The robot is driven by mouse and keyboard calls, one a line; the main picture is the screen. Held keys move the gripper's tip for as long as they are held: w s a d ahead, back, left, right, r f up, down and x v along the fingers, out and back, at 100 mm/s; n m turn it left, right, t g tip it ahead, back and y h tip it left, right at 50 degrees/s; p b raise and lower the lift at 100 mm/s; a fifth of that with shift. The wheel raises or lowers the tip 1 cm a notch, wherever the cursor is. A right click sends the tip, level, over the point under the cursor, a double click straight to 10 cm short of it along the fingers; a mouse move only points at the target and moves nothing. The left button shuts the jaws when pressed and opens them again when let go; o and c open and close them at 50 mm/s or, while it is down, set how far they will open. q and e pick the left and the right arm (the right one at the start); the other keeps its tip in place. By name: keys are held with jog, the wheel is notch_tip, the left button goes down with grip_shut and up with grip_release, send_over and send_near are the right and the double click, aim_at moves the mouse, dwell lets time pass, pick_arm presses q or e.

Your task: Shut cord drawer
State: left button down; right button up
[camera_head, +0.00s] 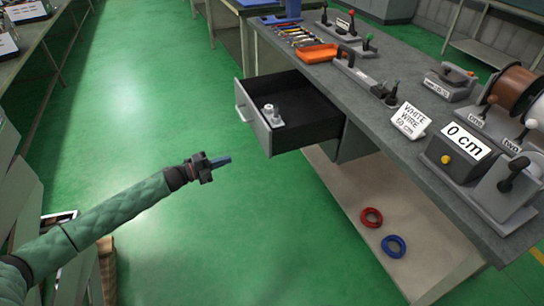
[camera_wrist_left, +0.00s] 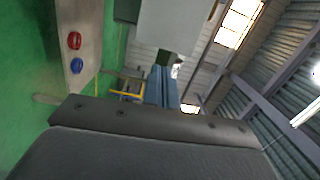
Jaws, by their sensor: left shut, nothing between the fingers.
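The cord drawer (camera_head: 312,107) is pulled out from under the grey workbench, with its black inside showing. Its grey front (camera_head: 254,124) carries a light handle (camera_head: 243,113) on the outer face. A small metallic fitting (camera_head: 272,115) is in the drawer near the front. My left gripper (camera_head: 223,161) is shut and empty. It is apart from the drawer, below and left of its front in the head view, with its fingers pointing right. My right gripper is not in view.
The workbench top (camera_head: 375,88) holds an orange tray (camera_head: 316,53), tools, a "WHITE WIRE 50 cm" sign (camera_head: 411,121), a "0 cm" device (camera_head: 461,147) and a cable spool (camera_head: 512,91). Red (camera_head: 371,217) and blue (camera_head: 393,246) rings lie on the lower shelf. Green floor left of the drawer is clear.

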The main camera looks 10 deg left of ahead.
pick_arm(q)
jog(key=m+g, duration=0.1)
send_near(268, 146)
jog(key=shift+m+h, duration=0.3)
jog(key=shift+h, duration=0.1)
jog(key=x, duration=0.5)
jog(key=shift+w+d+f, duration=0.25)
jog(key=shift+f, duration=0.05)
jog(key=shift+w+d, duration=0.3)
jog(key=shift+d, duration=0.15)
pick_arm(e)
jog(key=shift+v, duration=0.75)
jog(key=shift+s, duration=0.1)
